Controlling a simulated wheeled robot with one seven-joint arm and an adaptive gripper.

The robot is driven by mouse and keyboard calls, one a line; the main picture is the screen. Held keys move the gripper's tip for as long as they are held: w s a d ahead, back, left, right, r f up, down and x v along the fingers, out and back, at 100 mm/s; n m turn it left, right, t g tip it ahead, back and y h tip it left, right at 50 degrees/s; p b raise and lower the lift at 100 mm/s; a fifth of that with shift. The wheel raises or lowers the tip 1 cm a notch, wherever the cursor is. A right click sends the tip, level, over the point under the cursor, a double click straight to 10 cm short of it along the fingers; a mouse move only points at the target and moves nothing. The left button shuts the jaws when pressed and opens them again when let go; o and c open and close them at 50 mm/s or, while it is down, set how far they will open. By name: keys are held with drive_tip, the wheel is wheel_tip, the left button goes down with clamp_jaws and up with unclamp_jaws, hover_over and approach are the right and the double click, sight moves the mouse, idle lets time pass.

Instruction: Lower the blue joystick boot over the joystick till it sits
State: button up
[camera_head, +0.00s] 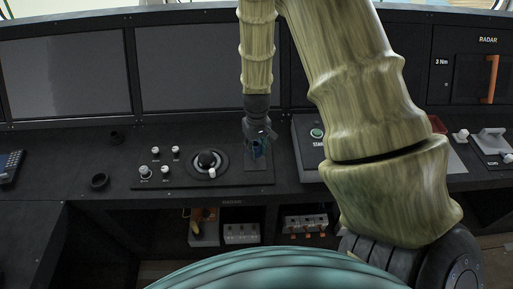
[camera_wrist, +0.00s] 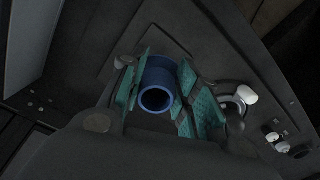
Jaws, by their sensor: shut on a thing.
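The blue joystick boot (camera_wrist: 157,99) is a short hollow tube held between the two teal finger pads of my gripper (camera_wrist: 160,90) in the wrist view. Its near opening faces the wrist camera and looks dark inside. In the head view my gripper (camera_head: 258,143) points down over a dark panel plate, with a small patch of the blue boot (camera_head: 257,149) between the fingers. I cannot make out the joystick in either view; the boot and fingers may hide it. I cannot tell whether the boot touches the plate.
Left of my gripper is a round black control with a white tab (camera_head: 208,160), close to the fingers in the wrist view (camera_wrist: 240,97). Several white-topped knobs (camera_head: 160,163) stand further left. Dark screens (camera_head: 190,66) rise behind. A raised box (camera_head: 308,135) is to the right.

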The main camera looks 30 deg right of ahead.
sight(257, 164)
drive_tip(key=shift+f, duration=0.1)
idle(0.3)
drive_tip(key=shift+f+b, duration=0.7)
drive_tip(key=shift+f, duration=0.75)
drive_tip(key=shift+f+b, duration=0.8)
drive_tip(key=shift+f, duration=0.95)
drive_tip(key=o, duration=1.1)
drive_tip(key=shift+r, duration=0.15)
wheel_tip(257, 164, up, 12)
idle(0.6)
idle(1.0)
